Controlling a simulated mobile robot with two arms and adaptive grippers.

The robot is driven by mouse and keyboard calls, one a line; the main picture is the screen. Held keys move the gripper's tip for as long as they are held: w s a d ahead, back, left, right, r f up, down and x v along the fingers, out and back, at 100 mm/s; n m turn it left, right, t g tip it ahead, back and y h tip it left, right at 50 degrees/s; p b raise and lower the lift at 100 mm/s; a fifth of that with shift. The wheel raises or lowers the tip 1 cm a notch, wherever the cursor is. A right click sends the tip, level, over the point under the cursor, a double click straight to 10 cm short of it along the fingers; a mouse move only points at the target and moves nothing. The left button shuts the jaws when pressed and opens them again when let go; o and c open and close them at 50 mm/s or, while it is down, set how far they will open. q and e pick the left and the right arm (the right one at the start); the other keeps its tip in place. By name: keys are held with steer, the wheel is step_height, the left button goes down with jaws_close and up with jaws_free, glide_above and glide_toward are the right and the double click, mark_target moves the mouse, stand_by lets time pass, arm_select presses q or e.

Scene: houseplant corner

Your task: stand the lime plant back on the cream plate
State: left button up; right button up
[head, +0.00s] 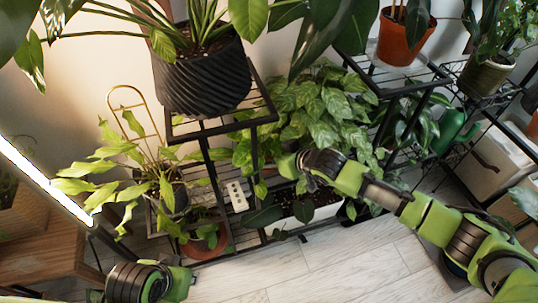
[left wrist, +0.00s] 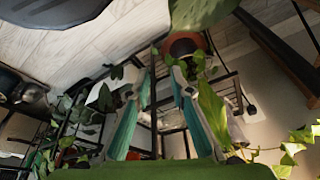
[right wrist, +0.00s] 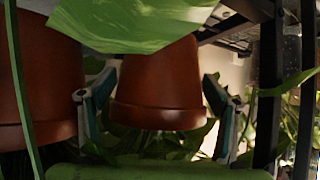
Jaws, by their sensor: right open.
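A yellow-green leafy plant (head: 118,170), the most lime-coloured one, stands at the left in the head view; its pot is partly hidden by leaves. I cannot make out a cream plate for certain. My right gripper (head: 292,165) is among the foliage in the head view. In the right wrist view this gripper (right wrist: 154,88) is open, its fingers on either side of a terracotta pot (right wrist: 158,90) and apart from it; whose pot it is I cannot tell. My left gripper (left wrist: 162,78) is open and empty, low at the front left in the head view (head: 180,280).
A black ribbed pot (head: 203,80) stands on a black wire stand. A terracotta pot (head: 203,243) sits low by the floor, near a white power strip (head: 237,196) and a white planter (head: 310,215). Another terracotta pot (head: 400,38) is at upper right. The front floor is clear.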

steer(key=c, duration=1.2)
steer(key=shift+r, duration=0.1)
steer(key=shift+c, duration=0.8)
steer(key=shift+r, duration=0.1)
